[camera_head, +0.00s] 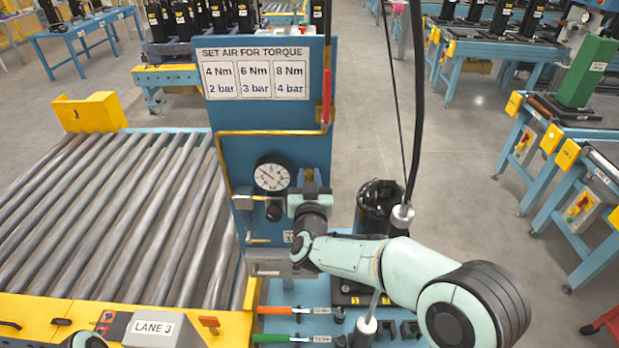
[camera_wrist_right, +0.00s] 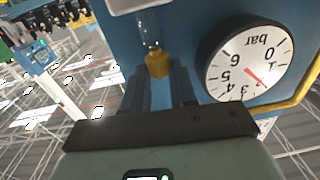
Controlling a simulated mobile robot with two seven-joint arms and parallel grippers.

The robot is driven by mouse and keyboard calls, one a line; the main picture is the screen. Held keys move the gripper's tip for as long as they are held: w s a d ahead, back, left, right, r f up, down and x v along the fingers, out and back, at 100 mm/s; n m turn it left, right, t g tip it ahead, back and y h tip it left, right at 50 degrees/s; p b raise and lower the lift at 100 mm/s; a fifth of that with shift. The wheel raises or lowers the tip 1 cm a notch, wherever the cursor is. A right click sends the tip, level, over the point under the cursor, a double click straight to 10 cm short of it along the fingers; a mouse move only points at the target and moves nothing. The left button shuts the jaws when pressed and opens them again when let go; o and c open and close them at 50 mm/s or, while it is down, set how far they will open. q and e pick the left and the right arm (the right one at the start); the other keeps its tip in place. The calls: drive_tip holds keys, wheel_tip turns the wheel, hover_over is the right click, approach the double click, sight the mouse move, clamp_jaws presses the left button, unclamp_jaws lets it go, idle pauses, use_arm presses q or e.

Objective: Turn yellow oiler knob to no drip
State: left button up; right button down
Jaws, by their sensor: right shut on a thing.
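The yellow oiler knob (camera_wrist_right: 157,64) shows in the right wrist view, below a clear, bubbly sight glass (camera_wrist_right: 148,27). That view is turned upside down relative to the panel. My right gripper (camera_wrist_right: 165,82) is shut on the knob, with its dark blue-grey fingers around its lower part. In the head view my right gripper (camera_head: 309,188) is against the blue panel (camera_head: 228,125), just right of the pressure gauge (camera_head: 272,173). My left gripper is not in view.
The gauge (camera_wrist_right: 247,70) is close beside the fingers. A yellow pipe (camera_head: 260,133) runs across the panel. A black cable (camera_head: 418,110) hangs near my right forearm. A roller conveyor (camera_head: 110,220) is at left. Orange (camera_head: 275,310) and green (camera_head: 270,338) handled tools lie below.

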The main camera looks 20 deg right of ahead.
drive_tip(key=shift+w+a+r+m+g+h+p, duration=0.15)
drive_tip(key=shift+m+g+h+p, duration=0.15)
drive_tip(key=shift+m+h, duration=0.5)
drive_tip(key=shift+a+f+m+g+h+p, duration=0.15)
drive_tip(key=shift+m+g+h, duration=0.3)
drive_tip(key=shift+h, duration=0.65)
drive_tip(key=shift+d+r, duration=0.1)
drive_tip(key=c, duration=0.9)
unclamp_jaws()
